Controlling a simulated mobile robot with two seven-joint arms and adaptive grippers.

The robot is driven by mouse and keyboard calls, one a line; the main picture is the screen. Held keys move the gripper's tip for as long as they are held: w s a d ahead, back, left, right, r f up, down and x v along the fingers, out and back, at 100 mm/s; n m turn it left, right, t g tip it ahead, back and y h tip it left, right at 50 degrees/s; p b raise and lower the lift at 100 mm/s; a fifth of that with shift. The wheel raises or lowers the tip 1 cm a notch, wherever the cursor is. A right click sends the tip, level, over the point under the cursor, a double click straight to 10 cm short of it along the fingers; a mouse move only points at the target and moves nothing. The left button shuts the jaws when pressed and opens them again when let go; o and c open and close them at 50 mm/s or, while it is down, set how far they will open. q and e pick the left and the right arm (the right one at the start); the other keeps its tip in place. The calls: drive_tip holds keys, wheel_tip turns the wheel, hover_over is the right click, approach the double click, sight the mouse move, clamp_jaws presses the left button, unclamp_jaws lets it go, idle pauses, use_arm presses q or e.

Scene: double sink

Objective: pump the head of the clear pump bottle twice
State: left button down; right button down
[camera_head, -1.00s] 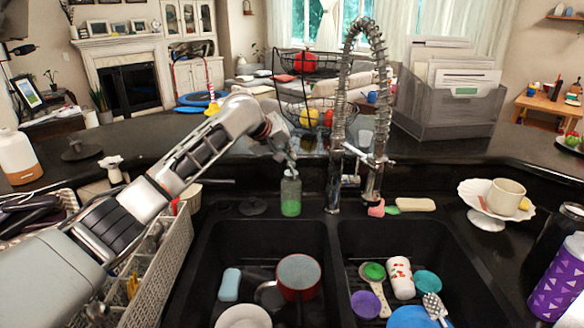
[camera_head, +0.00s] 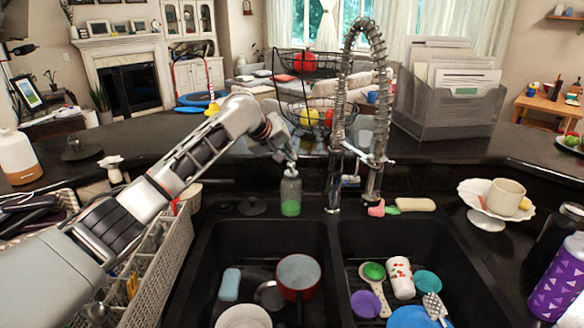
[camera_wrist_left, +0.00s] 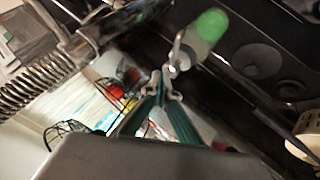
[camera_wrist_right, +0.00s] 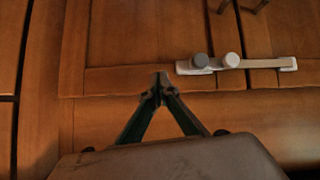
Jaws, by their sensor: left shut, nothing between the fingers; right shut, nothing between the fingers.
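The clear pump bottle (camera_head: 290,194) with green liquid stands upright on the ledge behind the double sink, left of the faucet. My left gripper (camera_head: 290,159) is shut and points down right at the pump head, its tips at or just above it. Whether they touch cannot be told. In the left wrist view the bottle (camera_wrist_left: 205,35) lies just past the shut fingertips (camera_wrist_left: 164,82), with the pump head (camera_wrist_left: 175,65) close to them. My right gripper (camera_wrist_right: 158,86) is shut and empty in the right wrist view, facing wooden cabinet doors.
The spring faucet (camera_head: 334,180) rises right of the bottle. A wire fruit basket (camera_head: 306,90) is behind. A red pot (camera_head: 298,278) and other dishes lie in the sinks. A dish rack (camera_head: 165,262) is below my left arm. A sponge (camera_head: 415,204) lies right of the faucet.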

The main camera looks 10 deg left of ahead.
sight(289, 164)
use_arm(q)
drive_tip(key=shift+f, duration=0.65)
idle(0.6)
drive_tip(key=shift+r, duration=3.6)
